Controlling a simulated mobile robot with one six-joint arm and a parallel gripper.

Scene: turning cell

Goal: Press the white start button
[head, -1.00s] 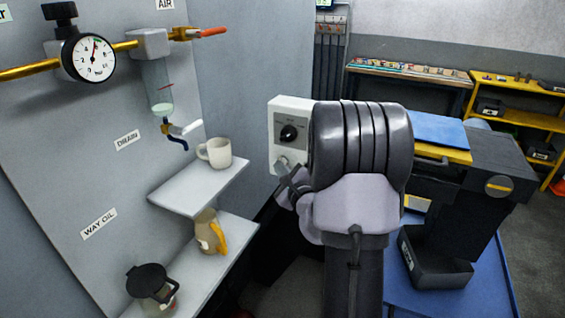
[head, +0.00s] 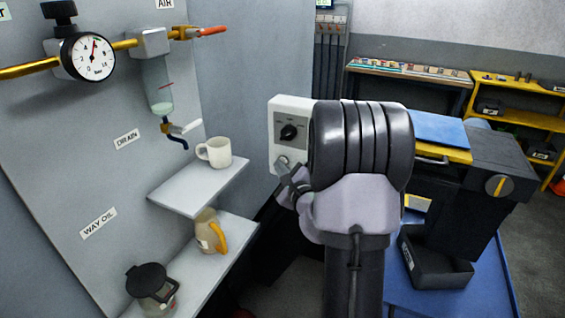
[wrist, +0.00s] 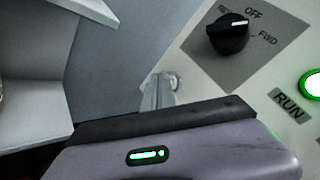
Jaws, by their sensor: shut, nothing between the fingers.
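The white control box (head: 277,108) is fixed upright beyond my arm. It carries a black rotary knob (head: 289,132), which also shows in the wrist view (wrist: 229,36) beside the words OFF and FWD. My gripper (head: 283,166) is at the lower left of the box. In the wrist view its shut, empty fingers (wrist: 158,88) point at a small pale round part (wrist: 175,82), seemingly the white start button. The fingers partly cover it, and I cannot tell whether they touch it. A green lit lamp (wrist: 313,85) sits above the word RUN.
Left of the box, a white shelf (head: 190,192) holds a cream mug (head: 217,153), with a jug (head: 210,232) and a black-lidded pot (head: 152,284) below. A machine with a blue top (head: 437,128) and a black tray (head: 440,275) stands to the right.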

